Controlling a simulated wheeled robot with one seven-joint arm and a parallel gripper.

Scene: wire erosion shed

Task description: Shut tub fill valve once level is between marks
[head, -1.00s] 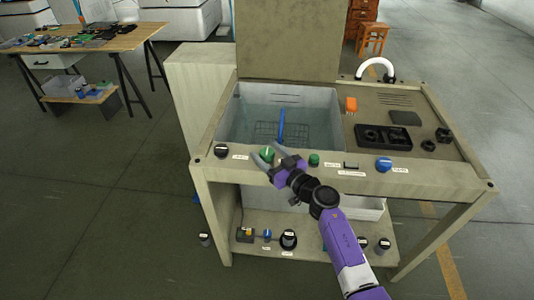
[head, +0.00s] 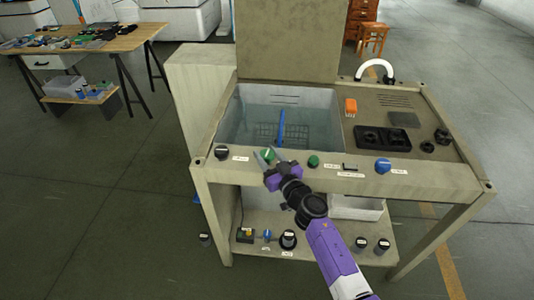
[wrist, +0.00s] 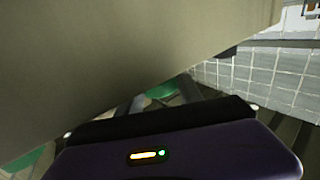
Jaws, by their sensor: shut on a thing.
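The tub (head: 231,104) is set into the left of a beige bench and holds clear bluish water. A blue upright strip (head: 281,127) stands in it beside a dark grid; any level marks are too small to read. My gripper (head: 268,156) is at the bench's front panel, shut on the left green knob (head: 268,153). In the wrist view, green (wrist: 160,90) shows between the fingers, partly hidden by my gripper body. Which knob is the fill valve cannot be read from the labels.
A second green knob (head: 313,161) is just right of my gripper. A black knob (head: 221,152) is to the left, a blue knob (head: 383,166) farther right. An orange item (head: 351,105) lies on the bench top. Several small items stand on the lower shelf.

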